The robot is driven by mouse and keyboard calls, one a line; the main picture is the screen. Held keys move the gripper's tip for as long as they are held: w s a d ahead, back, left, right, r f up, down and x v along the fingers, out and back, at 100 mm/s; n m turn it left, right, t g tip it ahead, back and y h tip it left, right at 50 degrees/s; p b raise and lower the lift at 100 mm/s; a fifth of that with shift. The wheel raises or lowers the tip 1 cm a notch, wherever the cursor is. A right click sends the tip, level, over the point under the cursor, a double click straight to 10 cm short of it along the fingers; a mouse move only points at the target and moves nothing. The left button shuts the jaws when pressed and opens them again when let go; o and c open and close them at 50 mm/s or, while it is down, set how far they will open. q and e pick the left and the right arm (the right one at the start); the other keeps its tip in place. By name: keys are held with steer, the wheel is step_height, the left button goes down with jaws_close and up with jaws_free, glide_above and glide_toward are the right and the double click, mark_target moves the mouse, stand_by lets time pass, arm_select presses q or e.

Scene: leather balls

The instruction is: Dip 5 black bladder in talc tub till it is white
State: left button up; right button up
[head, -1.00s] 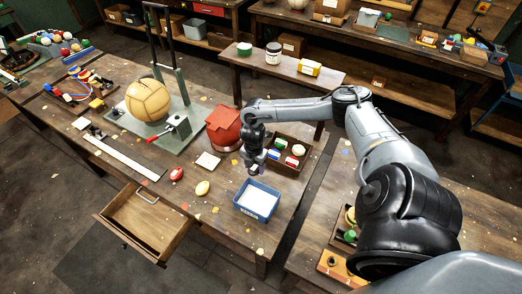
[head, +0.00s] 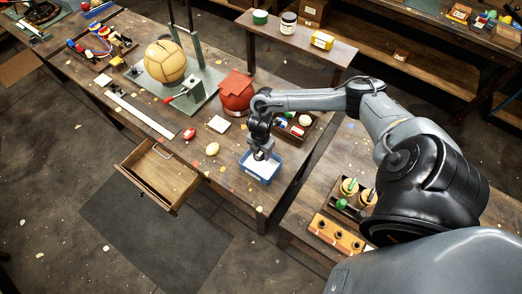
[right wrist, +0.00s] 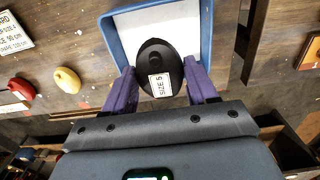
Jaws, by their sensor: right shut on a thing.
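The talc tub (head: 251,177) is a blue open box with a white inside, near the front edge of the workbench. My right gripper (head: 260,156) is over it, and its purple fingers show in the right wrist view. They are shut on a black bladder (right wrist: 155,48) with a white "SIZE 5" label. The bladder's visible surface is black. It overlaps the tub's white inside in the wrist view; I cannot tell whether it touches the talc. My left gripper is not in view.
A red object (head: 236,90) and a dark tray (head: 306,122) of small items stand behind the tub. A yellow egg-shaped item (head: 212,149) and a red one (head: 189,134) lie to its left. An open drawer (head: 150,178) sticks out at the front. A tan ball (head: 165,62) sits on a stand.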

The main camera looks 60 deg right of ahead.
steer(key=b, duration=0.4)
glide_above(261, 165)
steer(key=shift+f, duration=2.1)
steer(key=shift+a+f+b, duration=0.1)
steer(key=shift+f+b, duration=1.2)
steer(key=shift+f, duration=1.15)
steer(key=shift+f, duration=0.2)
